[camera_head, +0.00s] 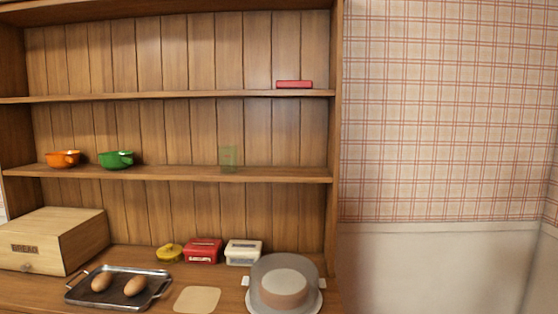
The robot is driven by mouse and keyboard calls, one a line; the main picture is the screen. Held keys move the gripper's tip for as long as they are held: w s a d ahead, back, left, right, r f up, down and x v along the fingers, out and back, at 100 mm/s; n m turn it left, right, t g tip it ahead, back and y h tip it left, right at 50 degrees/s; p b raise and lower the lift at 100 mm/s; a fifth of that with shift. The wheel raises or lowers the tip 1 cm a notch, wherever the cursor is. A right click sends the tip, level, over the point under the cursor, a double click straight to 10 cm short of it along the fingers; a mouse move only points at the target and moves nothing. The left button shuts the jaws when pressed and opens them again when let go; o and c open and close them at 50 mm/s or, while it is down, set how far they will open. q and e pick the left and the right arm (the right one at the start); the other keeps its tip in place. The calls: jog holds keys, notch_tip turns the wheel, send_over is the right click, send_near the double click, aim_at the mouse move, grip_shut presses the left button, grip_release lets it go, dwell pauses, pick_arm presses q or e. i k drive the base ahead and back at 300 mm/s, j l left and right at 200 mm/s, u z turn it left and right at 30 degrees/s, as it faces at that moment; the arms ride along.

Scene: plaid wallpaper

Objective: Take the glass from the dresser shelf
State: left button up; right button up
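A small, see-through greenish glass (228,157) stands upright on the middle shelf of the wooden dresser (170,174), right of the shelf's centre. The wooden back boards show through it. Neither of my grippers shows in the head view, so where they are relative to the glass cannot be seen.
The same shelf holds an orange bowl (63,158) and a green bowl (117,159). A red item (294,84) lies above. Below are a bread box (52,241), a metal tray (75,295), small containers (203,250) and a domed cake stand (285,283). The shelf beside the glass is clear.

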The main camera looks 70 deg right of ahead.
aim_at(228, 155)
jog(key=z, duration=2)
